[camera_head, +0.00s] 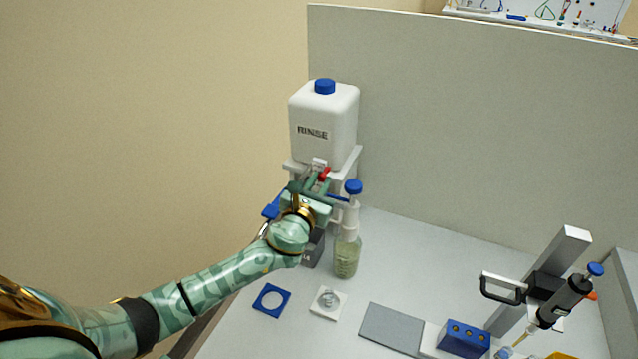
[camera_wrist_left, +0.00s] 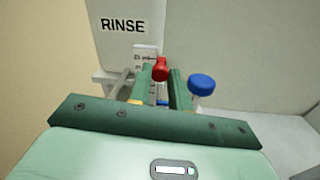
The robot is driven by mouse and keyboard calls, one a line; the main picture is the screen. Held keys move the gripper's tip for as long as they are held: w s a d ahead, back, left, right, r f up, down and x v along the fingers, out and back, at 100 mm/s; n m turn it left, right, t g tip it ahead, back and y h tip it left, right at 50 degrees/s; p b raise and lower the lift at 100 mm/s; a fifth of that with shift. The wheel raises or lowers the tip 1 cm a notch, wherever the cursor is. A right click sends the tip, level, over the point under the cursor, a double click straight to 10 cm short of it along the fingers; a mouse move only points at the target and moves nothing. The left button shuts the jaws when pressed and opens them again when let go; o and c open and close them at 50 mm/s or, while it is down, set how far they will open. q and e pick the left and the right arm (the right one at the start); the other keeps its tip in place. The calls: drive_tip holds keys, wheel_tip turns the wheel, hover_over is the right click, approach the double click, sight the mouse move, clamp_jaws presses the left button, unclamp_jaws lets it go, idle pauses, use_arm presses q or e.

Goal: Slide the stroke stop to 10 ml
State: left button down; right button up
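A bottle-top dispenser with a blue cap (camera_head: 353,187) and a white barrel (camera_head: 350,220) stands upright on a clear bottle (camera_head: 347,258) of greenish liquid. Its blue cap also shows in the left wrist view (camera_wrist_left: 201,84). The stroke stop and scale are too small to make out. My left gripper (camera_head: 318,186) is just left of the barrel, in front of the rinse container. In the left wrist view its fingers (camera_wrist_left: 165,90) are apart with a narrow gap. A red tap-like part (camera_wrist_left: 160,69) shows at the fingertips; I cannot tell whether they touch it. My right gripper is out of view.
The white RINSE container (camera_head: 324,125) stands raised behind the left gripper. A stand with a black tool (camera_head: 565,301) is at right.

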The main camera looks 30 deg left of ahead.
use_arm(q)
wheel_tip(320, 180, down, 5)
drive_tip(key=b, duration=0.3)
drive_tip(key=shift+r+b, duration=0.1)
drive_tip(key=shift+b, duration=0.3)
drive_tip(key=c, duration=1.3)
unclamp_jaws()
drive_tip(key=s+d, duration=0.2)
drive_tip(key=s, duration=1.4)
drive_tip(key=shift+s, duration=0.15)
